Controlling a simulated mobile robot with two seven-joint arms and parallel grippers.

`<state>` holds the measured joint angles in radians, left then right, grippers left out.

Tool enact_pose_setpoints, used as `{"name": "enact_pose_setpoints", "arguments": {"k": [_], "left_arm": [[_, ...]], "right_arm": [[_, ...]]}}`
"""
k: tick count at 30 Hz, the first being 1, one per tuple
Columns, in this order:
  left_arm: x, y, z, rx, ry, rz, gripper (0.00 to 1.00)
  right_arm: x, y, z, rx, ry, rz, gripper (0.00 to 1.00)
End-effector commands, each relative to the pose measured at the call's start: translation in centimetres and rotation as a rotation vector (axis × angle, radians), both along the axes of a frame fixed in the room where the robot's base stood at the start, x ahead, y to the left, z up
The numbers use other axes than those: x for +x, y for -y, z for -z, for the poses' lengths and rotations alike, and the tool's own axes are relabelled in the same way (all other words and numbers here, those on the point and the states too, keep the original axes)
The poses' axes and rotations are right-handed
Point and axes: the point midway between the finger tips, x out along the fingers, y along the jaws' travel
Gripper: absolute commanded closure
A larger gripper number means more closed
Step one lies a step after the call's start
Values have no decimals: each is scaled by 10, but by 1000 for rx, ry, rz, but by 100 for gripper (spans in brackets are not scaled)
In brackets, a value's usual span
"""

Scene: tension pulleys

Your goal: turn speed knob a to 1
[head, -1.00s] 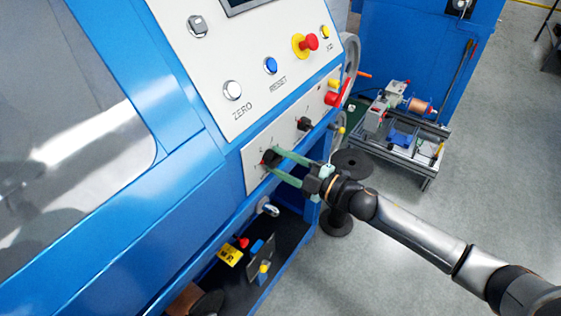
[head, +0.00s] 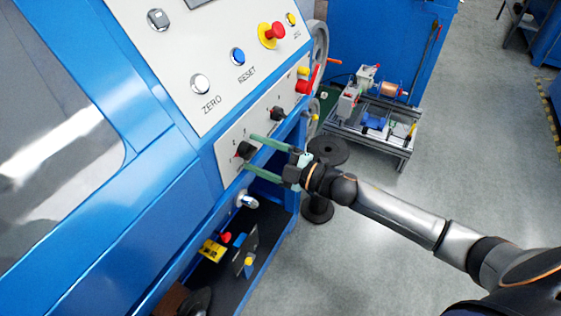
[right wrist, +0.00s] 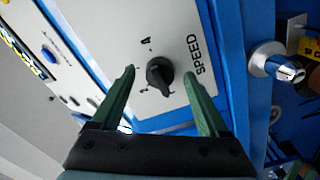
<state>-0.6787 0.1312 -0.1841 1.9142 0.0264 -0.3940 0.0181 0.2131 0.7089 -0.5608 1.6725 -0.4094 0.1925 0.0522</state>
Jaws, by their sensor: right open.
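The black speed knob (head: 243,150) sits on the white lower panel of the blue machine. In the right wrist view the knob (right wrist: 159,74) is beside the word SPEED, with its ridge slanting toward the lower right; small marks around it are hard to read. My right gripper (head: 250,153) is open, its green fingers apart on either side of the knob. In the right wrist view the open fingers (right wrist: 160,74) show gaps to the knob on both sides. My left gripper is not in view.
A second black knob (head: 277,114) sits farther along the panel, near a red handle (head: 308,84). ZERO (head: 200,84) and RESET (head: 238,56) buttons and a red stop button (head: 274,31) are above. A metal cylinder (head: 248,201) sticks out below.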

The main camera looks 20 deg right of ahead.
Motion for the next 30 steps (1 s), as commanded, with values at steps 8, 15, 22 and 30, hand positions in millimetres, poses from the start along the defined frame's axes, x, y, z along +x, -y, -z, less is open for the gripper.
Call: {"name": "enact_pose_setpoints", "arguments": {"k": [8,15,22,30], "left_arm": [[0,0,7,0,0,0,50],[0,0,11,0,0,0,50],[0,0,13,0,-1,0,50],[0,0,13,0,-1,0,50]], "right_arm": [[-36,27,3,-4,-5,-2,22],[-65,50,3,-2,-5,-1,22],[-84,65,2,-2,-4,-1,22],[-92,71,0,-2,0,-2,22]]}}
